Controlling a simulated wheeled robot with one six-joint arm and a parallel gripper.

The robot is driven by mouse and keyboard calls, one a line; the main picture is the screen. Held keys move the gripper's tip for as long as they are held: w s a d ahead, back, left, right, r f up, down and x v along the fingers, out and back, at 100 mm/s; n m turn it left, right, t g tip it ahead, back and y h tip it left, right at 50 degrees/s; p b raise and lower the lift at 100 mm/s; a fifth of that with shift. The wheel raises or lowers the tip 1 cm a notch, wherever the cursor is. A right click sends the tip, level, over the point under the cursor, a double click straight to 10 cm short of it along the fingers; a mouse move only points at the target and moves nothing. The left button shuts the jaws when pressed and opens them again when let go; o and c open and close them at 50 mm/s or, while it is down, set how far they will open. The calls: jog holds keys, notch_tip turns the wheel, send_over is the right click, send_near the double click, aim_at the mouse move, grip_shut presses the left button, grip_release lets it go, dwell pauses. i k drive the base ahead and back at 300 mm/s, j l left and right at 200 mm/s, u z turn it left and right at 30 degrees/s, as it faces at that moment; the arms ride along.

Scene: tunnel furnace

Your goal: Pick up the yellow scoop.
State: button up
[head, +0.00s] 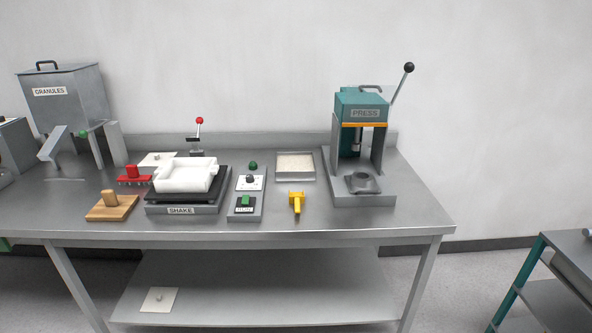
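My gripper is not in view.
The green press (362,108) with a lever stands right of the scoop. A control box (246,209) and the shaker (181,209) with a white tray stand to its left. A wooden block (112,209), a red-handled tool (133,173) and the granules hopper (66,98) are farther left.

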aim_at(296, 198)
jog(key=i+j+z, duration=0.2)
jog(key=i+j, duration=0.3)
jog(key=i+j+z, duration=0.2)
jog(key=i+j, duration=0.35)
jog(key=i+j+z, duration=0.2)
jog(key=i+j, duration=0.25)
jog(key=j, duration=0.2)
